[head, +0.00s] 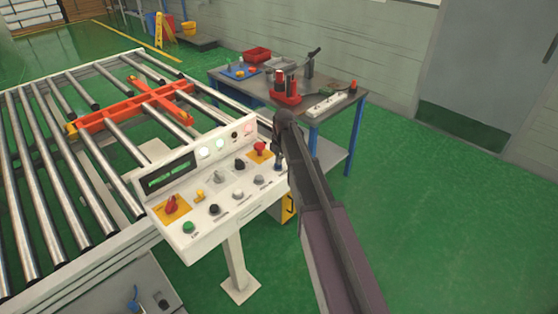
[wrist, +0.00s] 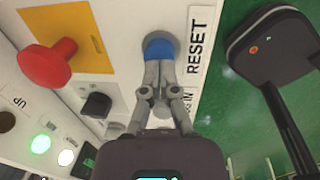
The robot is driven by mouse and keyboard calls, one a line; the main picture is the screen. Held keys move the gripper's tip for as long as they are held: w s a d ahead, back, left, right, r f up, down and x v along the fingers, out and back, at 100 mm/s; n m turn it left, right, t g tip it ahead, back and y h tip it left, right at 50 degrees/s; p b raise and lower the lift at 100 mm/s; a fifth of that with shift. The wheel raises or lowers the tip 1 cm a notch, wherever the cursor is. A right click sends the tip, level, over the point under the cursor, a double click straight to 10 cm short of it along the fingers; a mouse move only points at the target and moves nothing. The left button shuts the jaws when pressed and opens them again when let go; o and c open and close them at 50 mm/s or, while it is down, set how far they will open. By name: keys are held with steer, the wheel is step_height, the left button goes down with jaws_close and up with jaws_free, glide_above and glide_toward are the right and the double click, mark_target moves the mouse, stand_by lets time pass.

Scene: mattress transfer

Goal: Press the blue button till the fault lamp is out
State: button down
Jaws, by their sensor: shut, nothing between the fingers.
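The blue button (wrist: 160,49) is in the upper middle of the wrist view, in a grey collar beside the word RESET. My gripper (wrist: 160,68) is shut and empty, with its fingertips at the button's near edge. They appear to touch it; I cannot tell whether it is pressed in. In the head view my gripper (head: 278,162) is at the right end of the white control panel (head: 214,236) and hides the button. A pale reddish lamp (head: 248,129) is on the panel's raised back. I cannot read whether it is the fault lamp.
A red mushroom button (wrist: 48,65) on a yellow plate and a black knob (wrist: 97,105) are left of my gripper. A roller conveyor (head: 60,190) is to the left, and a workbench (head: 335,108) stands behind.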

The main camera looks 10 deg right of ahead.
steer(key=shift+f, duration=0.3)
steer(key=shift+f+b, duration=0.95)
steer(key=shift+b, duration=0.2)
steer(key=shift+r, duration=0.25)
step_height(320, 180, up, 14)
steer(key=s+d+p, duration=0.1)
steer(key=p, duration=1.3)
steer(key=shift+s+f, duration=0.25)
steer(key=shift+s, duration=0.05)
